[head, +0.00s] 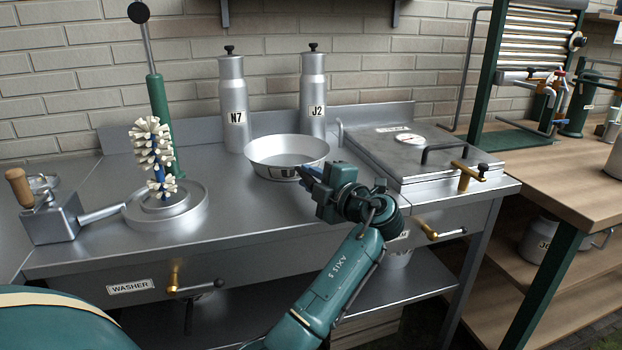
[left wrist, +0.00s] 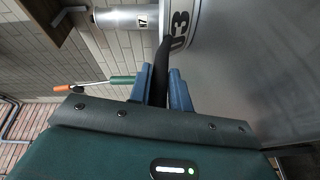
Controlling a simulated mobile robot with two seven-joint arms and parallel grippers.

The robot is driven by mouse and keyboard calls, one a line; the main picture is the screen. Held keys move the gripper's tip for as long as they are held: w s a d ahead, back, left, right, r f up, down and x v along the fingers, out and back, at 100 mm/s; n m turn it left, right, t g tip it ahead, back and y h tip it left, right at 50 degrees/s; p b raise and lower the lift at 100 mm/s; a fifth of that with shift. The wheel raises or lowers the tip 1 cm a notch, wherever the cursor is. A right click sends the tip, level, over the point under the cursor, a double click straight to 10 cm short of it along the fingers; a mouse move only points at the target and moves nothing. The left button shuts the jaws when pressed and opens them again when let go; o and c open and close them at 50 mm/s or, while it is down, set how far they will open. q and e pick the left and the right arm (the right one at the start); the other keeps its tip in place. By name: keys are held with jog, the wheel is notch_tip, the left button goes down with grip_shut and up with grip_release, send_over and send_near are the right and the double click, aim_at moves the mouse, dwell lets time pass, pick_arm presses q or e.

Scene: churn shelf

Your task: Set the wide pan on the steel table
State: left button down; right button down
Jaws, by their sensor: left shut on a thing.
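The wide pan (head: 262,163) is a round, shallow, shiny metal pan with a small label on its side. It is upright at the middle of the steel table (head: 240,215), in front of two tall bottles. I cannot tell whether its base touches the tabletop. My left gripper (head: 308,174) is at the pan's near right side. In the left wrist view its blue fingers (left wrist: 165,88) are shut on a dark handle (left wrist: 160,70) that meets the pan's labelled wall (left wrist: 185,25). The gripper hides part of the pan's near side. My right gripper is out of view.
Metal bottles marked N7 (head: 233,100) and J2 (head: 313,95) stand behind the pan. A brush washer (head: 165,208) and a boxy metal tool (head: 55,222) stand left. A lidded steel unit (head: 400,150) is close on the right. The front middle tabletop is clear.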

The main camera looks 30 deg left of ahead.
pick_arm(q)
jog(key=c, duration=1.3)
grip_release()
jog(key=shift+r, duration=0.15)
jog(key=b+v, duration=0.1)
jog(key=v, duration=1.1)
